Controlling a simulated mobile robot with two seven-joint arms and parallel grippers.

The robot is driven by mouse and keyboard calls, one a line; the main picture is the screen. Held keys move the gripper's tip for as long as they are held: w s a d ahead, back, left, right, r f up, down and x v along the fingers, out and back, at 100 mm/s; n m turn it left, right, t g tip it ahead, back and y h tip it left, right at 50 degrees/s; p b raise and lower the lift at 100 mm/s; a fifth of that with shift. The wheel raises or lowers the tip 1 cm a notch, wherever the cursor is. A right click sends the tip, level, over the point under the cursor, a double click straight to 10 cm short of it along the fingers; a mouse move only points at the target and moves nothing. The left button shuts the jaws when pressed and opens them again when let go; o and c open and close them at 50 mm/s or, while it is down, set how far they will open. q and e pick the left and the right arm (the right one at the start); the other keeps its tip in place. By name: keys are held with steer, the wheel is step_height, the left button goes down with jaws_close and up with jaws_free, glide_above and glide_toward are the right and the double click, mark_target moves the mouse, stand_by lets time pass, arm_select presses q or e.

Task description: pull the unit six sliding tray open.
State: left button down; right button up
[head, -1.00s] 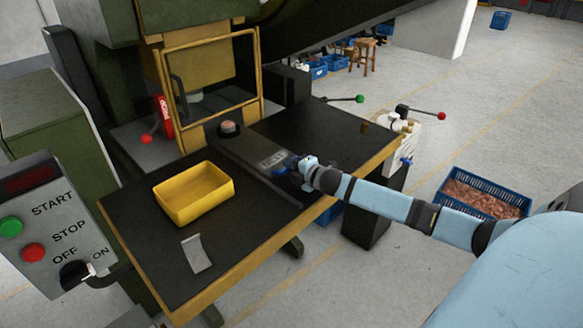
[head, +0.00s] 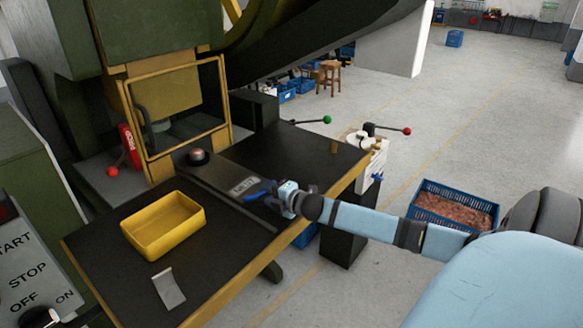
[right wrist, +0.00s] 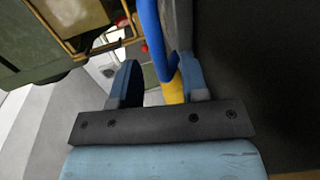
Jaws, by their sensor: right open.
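The sliding tray is a long dark slide (head: 215,178) lying across the black table, with a pale label and a copper-coloured dome at its far end. A blue handle (head: 255,195) is at its near right part. My right gripper (head: 272,193) is open at this handle, at the table's right side. In the right wrist view a blue bar (right wrist: 151,35) runs between the two light blue fingers (right wrist: 158,82), closer to the right finger. Whether it touches that finger I cannot tell. My left gripper is not in view.
A yellow bin (head: 163,240) and a bent grey plate (head: 168,289) are on the table (head: 105,250). A yellow-framed guard (head: 180,105) stands behind. A blue crate of copper pieces (head: 455,207) is on the floor at right. A lever with a red knob (head: 407,131) stands beyond the table.

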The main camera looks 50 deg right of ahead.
steer(key=a+b+v, duration=0.1)
steer(key=v, duration=0.9)
steer(key=shift+s+d, duration=0.3)
steer(key=shift+d, duration=0.2)
steer(key=shift+r, duration=0.1)
